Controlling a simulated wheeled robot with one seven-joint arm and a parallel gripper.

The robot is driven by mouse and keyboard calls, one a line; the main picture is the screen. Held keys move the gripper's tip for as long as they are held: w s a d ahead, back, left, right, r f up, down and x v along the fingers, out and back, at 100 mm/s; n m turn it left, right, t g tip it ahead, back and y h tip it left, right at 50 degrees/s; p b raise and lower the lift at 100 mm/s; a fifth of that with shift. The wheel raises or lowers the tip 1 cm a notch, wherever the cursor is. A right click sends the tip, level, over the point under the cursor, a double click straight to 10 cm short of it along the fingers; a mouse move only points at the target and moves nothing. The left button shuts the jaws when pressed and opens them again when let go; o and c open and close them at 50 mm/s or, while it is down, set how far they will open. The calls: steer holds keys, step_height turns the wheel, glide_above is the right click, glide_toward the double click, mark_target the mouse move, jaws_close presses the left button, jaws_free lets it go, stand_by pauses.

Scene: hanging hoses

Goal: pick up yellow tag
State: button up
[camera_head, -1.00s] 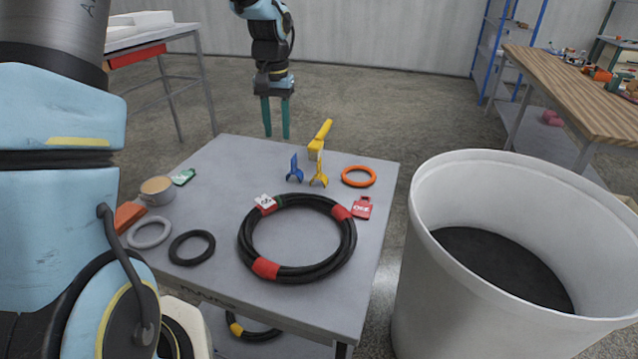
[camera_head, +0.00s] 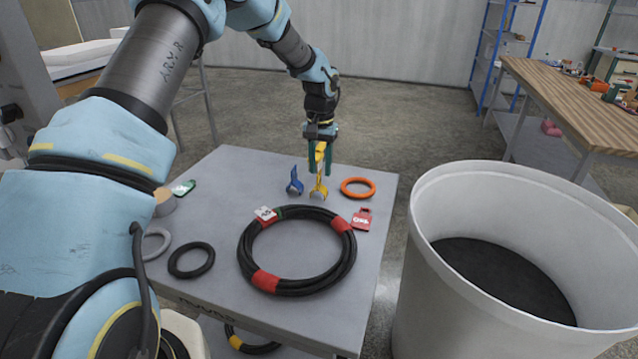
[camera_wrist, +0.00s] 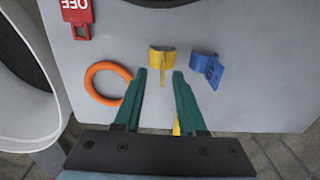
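A small yellow tag with a curved, clip-like end (camera_head: 318,191) stands on the grey table (camera_head: 215,235) near its far edge. It also shows in the wrist view (camera_wrist: 162,57), just beyond and between my fingertips. My gripper (camera_head: 320,172) is open and points down over the table's far edge area. Its two green fingers are spread, with nothing visibly held, in the wrist view (camera_wrist: 160,72). Another yellow piece (camera_wrist: 176,127) lies behind the tag, mostly hidden by my gripper. I cannot tell whether the fingers touch anything.
A blue clip-like piece (camera_head: 294,182) stands left of the tag and an orange ring (camera_head: 358,188) lies right of it. A black hose coil (camera_head: 246,250) with red bands and a red tag (camera_head: 362,219) lie nearer. A large white bin (camera_head: 450,270) stands right of the table.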

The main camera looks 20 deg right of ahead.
mark_target(319, 175)
steer(key=shift+a+f+p, duration=0.15)
steer(key=shift+f+p, duration=0.3)
steer(key=shift+f, duration=1.3)
jaws_close()
